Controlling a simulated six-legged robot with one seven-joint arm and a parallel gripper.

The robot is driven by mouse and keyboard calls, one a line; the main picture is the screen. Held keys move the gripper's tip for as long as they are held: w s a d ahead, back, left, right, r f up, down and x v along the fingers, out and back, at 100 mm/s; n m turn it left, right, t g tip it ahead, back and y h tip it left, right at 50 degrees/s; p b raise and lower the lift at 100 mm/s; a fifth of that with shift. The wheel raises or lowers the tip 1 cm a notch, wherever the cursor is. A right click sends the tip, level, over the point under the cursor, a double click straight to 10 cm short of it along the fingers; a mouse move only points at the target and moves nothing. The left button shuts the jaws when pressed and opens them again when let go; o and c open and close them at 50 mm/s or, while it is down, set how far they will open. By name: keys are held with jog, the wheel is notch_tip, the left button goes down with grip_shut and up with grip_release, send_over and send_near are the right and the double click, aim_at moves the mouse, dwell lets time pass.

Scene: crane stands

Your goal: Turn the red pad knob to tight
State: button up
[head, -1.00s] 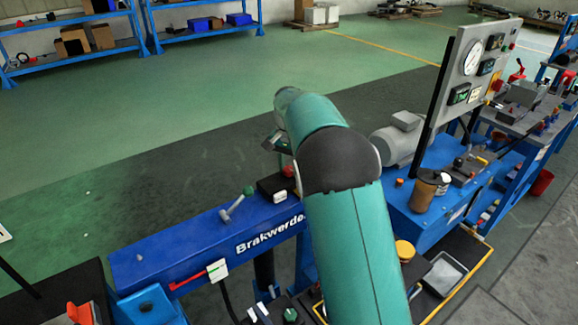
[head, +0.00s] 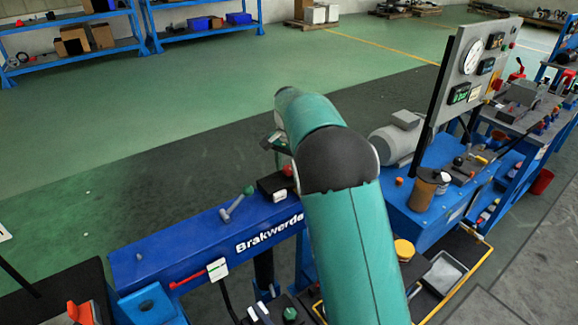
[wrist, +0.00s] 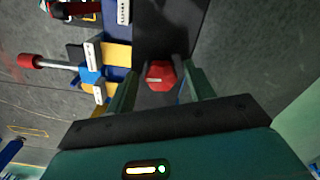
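The red pad knob (wrist: 159,75) is a small faceted knob on a dark block (head: 272,186) at the end of the blue beam. In the head view the knob (head: 288,170) is partly hidden by my arm. My gripper (wrist: 156,82) has its two green fingers on either side of the knob in the wrist view. A gap shows between each finger and the knob, so it looks open and not clamped. In the head view my gripper (head: 275,144) is just above the block, mostly hidden behind my arm.
The blue beam (head: 190,240) carries a lever with a green end (head: 236,203) left of the block. A red-handled lever (wrist: 40,62) and blue clamp parts show left in the wrist view. A gauge panel (head: 478,68) and grey motor (head: 396,140) stand to the right.

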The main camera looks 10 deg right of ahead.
aim_at(289, 169)
notch_tip(289, 169, up, 14)
dwell(0.6)
jog(key=shift+s+f, duration=0.1)
